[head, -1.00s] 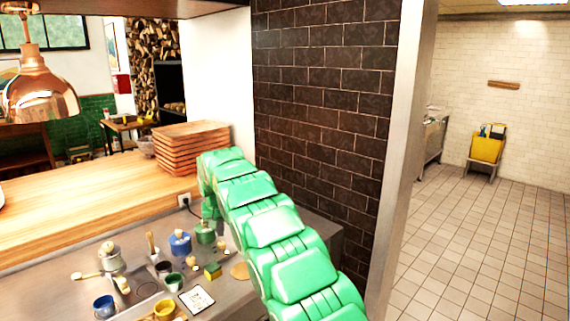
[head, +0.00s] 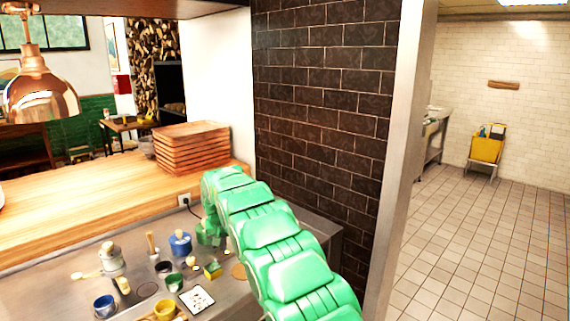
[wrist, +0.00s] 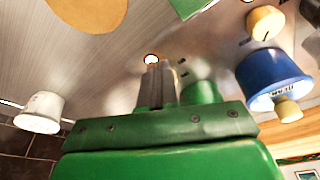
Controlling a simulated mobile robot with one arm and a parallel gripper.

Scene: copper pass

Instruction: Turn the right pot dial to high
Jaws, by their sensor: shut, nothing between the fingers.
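The blue pot (head: 180,243) with a pale lid knob stands on the steel counter (head: 70,290); it also shows in the wrist view (wrist: 268,72). A cream dial (wrist: 265,22) with a dark mark sits near it; it also shows in the head view (head: 190,261). The green pot (wrist: 203,92) is right of the blue pot and partly hidden behind my gripper. My gripper (wrist: 154,66) is shut and empty, pointing at the counter. A small pale, orange-rimmed spot shows at its fingertips; I cannot tell whether it is the right dial or whether they touch.
Several small cups, brushes and a white card (head: 196,299) cover the counter left of my arm. A white cup (wrist: 42,108) and a round tan disc (wrist: 90,8) are near my gripper. A wooden ledge (head: 90,195) with stacked trays (head: 190,146) rises behind. Dark brick wall (head: 320,110) stands right.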

